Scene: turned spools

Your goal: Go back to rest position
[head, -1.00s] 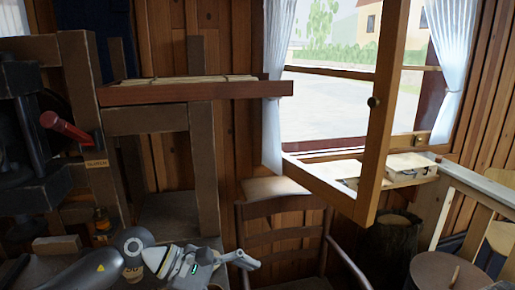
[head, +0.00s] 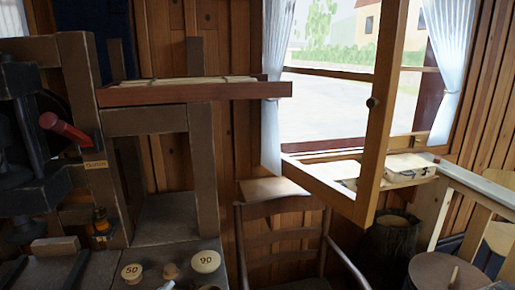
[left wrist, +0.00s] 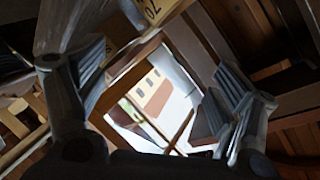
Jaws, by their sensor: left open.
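My left gripper (left wrist: 163,72) shows only in the left wrist view. Its two ridged fingers are spread wide, with nothing between them but the distant window. My right gripper is in neither view. In the head view, a pale spool marked 50 (head: 132,271), a small plain wooden spool (head: 170,270) and a pale spool marked 90 (head: 206,262) stand on the grey bench top (head: 105,272) at the lower left. More small pieces are cut off by the bottom edge.
A dark press frame with a red handle (head: 62,132) stands at the left. A wooden chair (head: 283,235) is right of the bench. An open window frame (head: 374,130) juts into the room. A round stool (head: 447,273) is at the lower right.

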